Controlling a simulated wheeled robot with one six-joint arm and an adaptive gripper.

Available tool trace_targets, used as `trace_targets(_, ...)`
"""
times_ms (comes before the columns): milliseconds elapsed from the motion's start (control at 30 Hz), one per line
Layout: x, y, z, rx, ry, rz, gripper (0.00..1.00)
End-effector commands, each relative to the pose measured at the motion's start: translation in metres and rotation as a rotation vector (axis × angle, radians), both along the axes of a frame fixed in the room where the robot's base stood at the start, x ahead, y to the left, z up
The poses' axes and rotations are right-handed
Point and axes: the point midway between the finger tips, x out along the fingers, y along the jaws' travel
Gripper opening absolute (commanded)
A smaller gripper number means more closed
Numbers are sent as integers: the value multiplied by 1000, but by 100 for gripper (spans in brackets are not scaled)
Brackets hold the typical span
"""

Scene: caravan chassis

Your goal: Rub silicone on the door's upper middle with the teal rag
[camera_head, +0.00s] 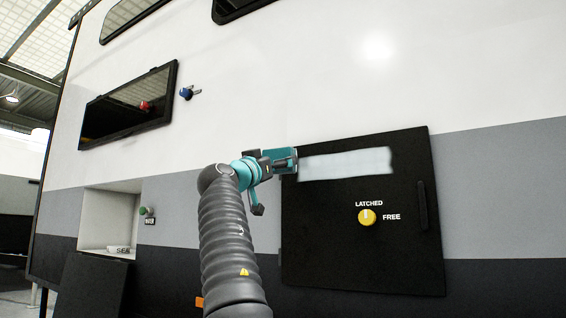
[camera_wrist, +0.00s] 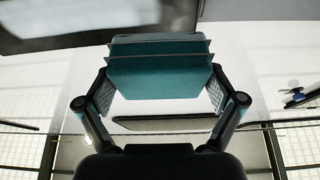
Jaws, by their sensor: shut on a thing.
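The black door (camera_head: 330,245) is set low in the caravan wall and looks closed. A pale whitish streak (camera_head: 345,165) runs across its upper part, from near the left edge to right of the middle. My gripper (camera_head: 281,162) is at the door's upper left corner, by the streak's left end. It is shut on the folded teal rag (camera_wrist: 160,75), which fills the space between the fingers in the wrist view. In the wrist view the dark door (camera_wrist: 60,22) lies beyond the rag, with a blurred pale patch on it. I cannot tell whether the rag touches the door.
A yellow knob (camera_head: 367,217) marked LATCHED and FREE sits on the door, with a dark handle (camera_head: 422,205) at its right edge. A dark window (camera_head: 128,105), a blue knob (camera_head: 186,93) and an open recess (camera_head: 110,215) are to the left.

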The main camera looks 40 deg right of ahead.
Motion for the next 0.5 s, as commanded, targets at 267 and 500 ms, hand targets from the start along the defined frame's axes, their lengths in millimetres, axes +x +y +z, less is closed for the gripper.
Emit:
trace_targets(267,9,-24,9,0,0,-2,65)
trace_targets(500,18,-45,13,-1,0,-1,65)
